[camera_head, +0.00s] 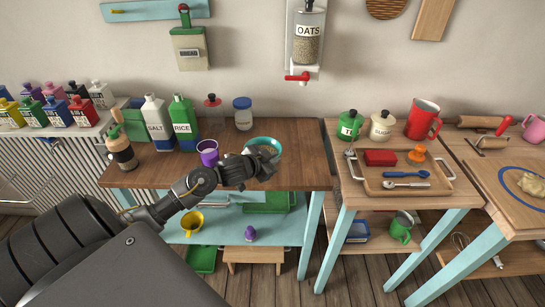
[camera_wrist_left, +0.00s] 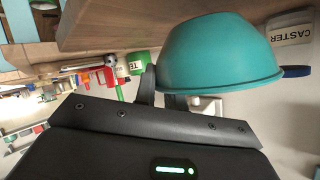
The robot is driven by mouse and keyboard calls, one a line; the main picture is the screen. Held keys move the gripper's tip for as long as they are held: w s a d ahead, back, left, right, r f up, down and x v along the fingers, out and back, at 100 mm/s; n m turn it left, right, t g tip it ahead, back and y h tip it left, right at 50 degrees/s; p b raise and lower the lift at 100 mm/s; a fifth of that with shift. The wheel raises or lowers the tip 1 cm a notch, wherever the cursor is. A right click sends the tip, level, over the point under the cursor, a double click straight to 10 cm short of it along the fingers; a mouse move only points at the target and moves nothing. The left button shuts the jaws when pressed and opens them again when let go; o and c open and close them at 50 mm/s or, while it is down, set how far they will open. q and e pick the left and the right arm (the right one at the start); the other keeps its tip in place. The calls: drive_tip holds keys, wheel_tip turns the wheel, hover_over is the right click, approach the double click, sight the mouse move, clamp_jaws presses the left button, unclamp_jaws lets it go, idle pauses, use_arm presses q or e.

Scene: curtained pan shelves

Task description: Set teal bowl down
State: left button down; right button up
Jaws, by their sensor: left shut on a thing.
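The teal bowl (camera_head: 264,141) is over the right part of the dark wooden counter (camera_head: 305,160), with greyish contents inside. My left gripper (camera_head: 263,164) is shut on the near side of its rim. In the left wrist view, which is upside down, the teal bowl (camera_wrist_left: 215,55) is large, with the gripper fingers (camera_wrist_left: 160,97) at its rim. Its base is close to the wooden top (camera_wrist_left: 130,20); I cannot tell whether they touch. My right gripper is not in view.
A purple cup (camera_head: 208,153) stands left of the bowl. A blue-lidded jar (camera_head: 242,113), a rice bottle (camera_head: 183,122) and a salt bottle (camera_head: 157,122) stand behind. The oats dispenser (camera_head: 307,40) hangs above. A wooden tray (camera_head: 405,185) is on the table to the right.

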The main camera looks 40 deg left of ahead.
use_arm(q)
drive_tip(key=shift+f, duration=0.2)
idle(0.3)
drive_tip(key=shift+f+b, duration=0.4)
drive_tip(key=shift+f, duration=0.3)
drive_tip(key=shift+f, duration=0.25)
drive_tip(key=c, duration=1.4)
unclamp_jaws()
drive_tip(key=v, duration=1)
drive_tip(key=shift+s+r, duration=0.2)
drive_tip(key=shift+s, duration=0.15)
drive_tip(key=shift+c, duration=0.3)
